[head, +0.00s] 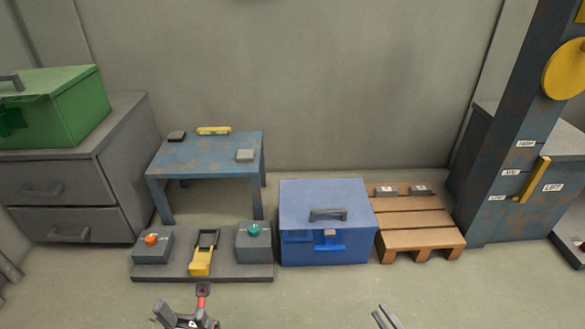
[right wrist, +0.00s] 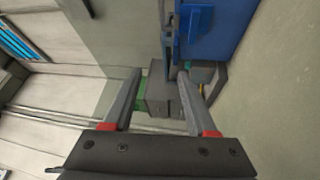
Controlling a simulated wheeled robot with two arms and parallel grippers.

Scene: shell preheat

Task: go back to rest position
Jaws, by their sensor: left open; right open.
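My left gripper (head: 184,314) is at the bottom edge of the head view, in front of the grey control base, partly cut off. It is open, and I see nothing held in it. My right gripper (head: 386,317) shows only its fingertips at the bottom edge, in front of the blue box and pallet. In the right wrist view my right gripper (right wrist: 168,88) has its two fingers spread, with nothing gripped between them. Grey and green shapes show beyond the fingers.
A blue box (head: 297,204) stands beside a wooden pallet (head: 420,222). A control base (head: 160,276) carries orange and teal buttons and a yellow lever. Behind are a blue table (head: 200,148), grey drawers (head: 70,190) and a LIFT column (head: 510,150).

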